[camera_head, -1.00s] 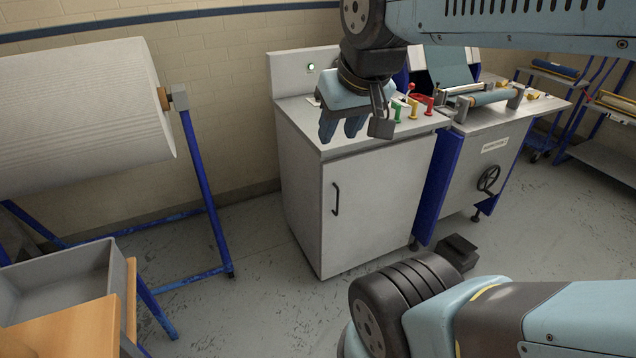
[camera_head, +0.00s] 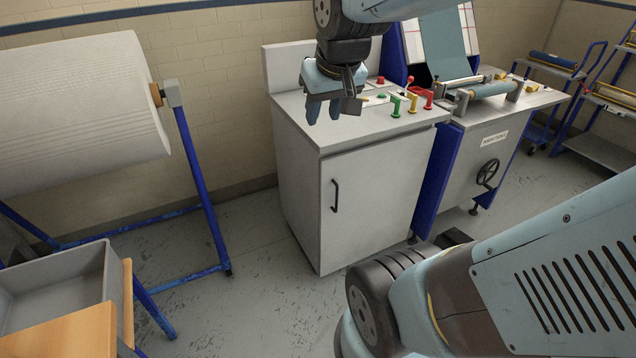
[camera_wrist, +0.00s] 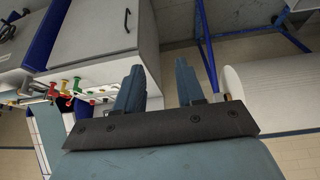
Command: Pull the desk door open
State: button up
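The desk door (camera_head: 375,200) is the grey front panel of the desk, and it looks shut. Its black handle (camera_head: 335,196) is an upright bar near the door's left edge. My gripper (camera_head: 323,110) is above the desk's top near its front left corner, higher than the handle and apart from it. In the wrist view my gripper (camera_wrist: 158,88) shows two blue fingers spread apart with nothing between them. The desk door (camera_wrist: 88,25) and the handle (camera_wrist: 127,20) appear upside down at the upper left there.
Levers and buttons (camera_head: 410,100) stand on the desk top (camera_head: 345,130). A machine with a handwheel (camera_head: 487,173) adjoins on the right. A large white roll (camera_head: 80,100) on a blue frame (camera_head: 205,190) stands left. A grey tray (camera_head: 60,285) is at lower left. Floor before the door's left side is clear.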

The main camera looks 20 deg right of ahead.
jog(key=w+d+f, duration=0.5)
jog(key=w+f, duration=0.2)
jog(key=w, duration=0.4)
jog(key=m+g, duration=0.1)
jog(key=m, duration=0.1)
send_over(337, 195)
jog(key=s, duration=0.5)
notch_tip(337, 195, down, 32)
jog(key=x, duration=1.3)
jog(key=shift+w+a, duration=0.15)
jog(key=shift+w, duration=0.15)
grip_shut()
